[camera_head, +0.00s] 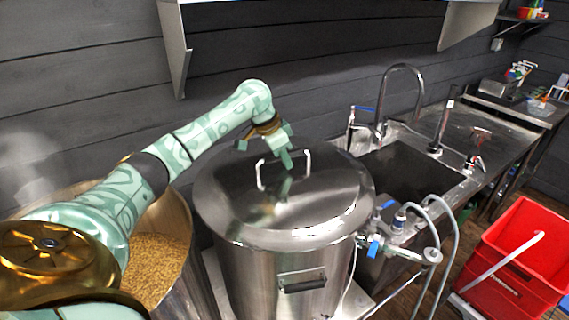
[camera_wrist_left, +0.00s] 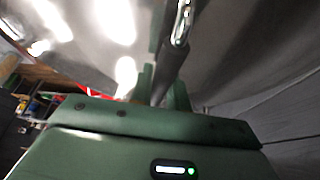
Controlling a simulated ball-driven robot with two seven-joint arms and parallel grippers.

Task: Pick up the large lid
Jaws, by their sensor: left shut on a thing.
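The large lid (camera_head: 318,205) is a shiny domed steel disc with a raised bar handle (camera_head: 260,172). It sits on top of a big steel kettle (camera_head: 255,270) in the middle of the head view. My left gripper (camera_head: 287,160) reaches in from the left and is shut on the lid's handle. In the left wrist view the handle (camera_wrist_left: 182,25) runs down between the two green fingers (camera_wrist_left: 160,88), with the lid's bright surface (camera_wrist_left: 100,25) behind. The exact contact at the fingertips is partly hidden. My right gripper is not in view.
An open vessel of grain (camera_head: 155,262) stands left of the kettle. A steel sink (camera_head: 405,170) with taps lies to the right. Hoses and a blue-handled valve (camera_head: 375,247) are at the kettle's right side. A red bin (camera_head: 515,262) stands on the floor at right. Shelves hang above.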

